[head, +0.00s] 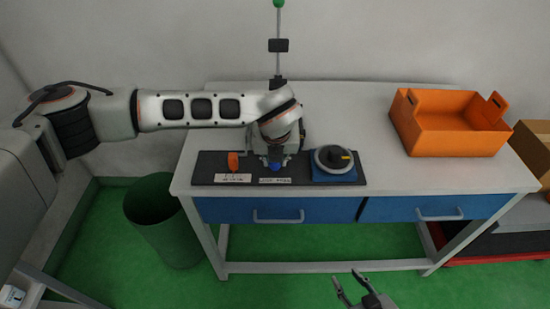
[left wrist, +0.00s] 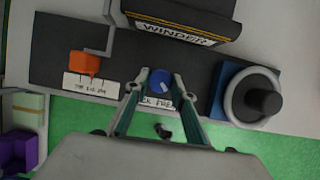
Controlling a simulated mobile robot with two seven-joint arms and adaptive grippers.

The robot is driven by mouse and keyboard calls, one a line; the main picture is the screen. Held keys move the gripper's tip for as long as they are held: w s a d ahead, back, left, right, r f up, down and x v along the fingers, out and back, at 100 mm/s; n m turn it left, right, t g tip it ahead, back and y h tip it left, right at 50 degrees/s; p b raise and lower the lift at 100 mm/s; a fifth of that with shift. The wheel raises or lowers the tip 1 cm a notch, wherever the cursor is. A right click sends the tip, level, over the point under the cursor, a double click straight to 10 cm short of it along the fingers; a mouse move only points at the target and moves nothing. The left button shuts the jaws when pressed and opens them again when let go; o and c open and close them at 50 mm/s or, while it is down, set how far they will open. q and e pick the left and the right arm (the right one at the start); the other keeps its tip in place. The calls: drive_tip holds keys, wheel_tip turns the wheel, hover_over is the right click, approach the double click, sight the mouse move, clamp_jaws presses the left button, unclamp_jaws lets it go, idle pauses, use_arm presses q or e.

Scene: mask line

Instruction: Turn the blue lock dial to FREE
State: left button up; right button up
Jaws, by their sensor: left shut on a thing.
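The blue lock dial (left wrist: 160,81) is on the dark panel (head: 205,168) at the front of the table, above a white label that my gripper partly covers. In the head view only a bit of the dial (head: 275,166) shows under my left gripper. My left gripper (left wrist: 160,88) points down over the dial, its fingers closed on the dial's two sides. The dial's pointer and the full label are hard to read. My right gripper (head: 356,287) is open and empty, low in the head view, in front of the table.
An orange lever (left wrist: 84,64) stands left of the dial. A round handwheel on a blue base (head: 334,172) is to its right. A box marked WINDER (left wrist: 180,20) is behind. An orange crate (head: 445,141) sits at the table's right. A green bin (head: 165,230) stands front left.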

use_arm(q)
drive_tip(key=o, duration=1.1)
drive_tip(key=v, duration=1.2)
drive_tip(key=shift+d, duration=0.1)
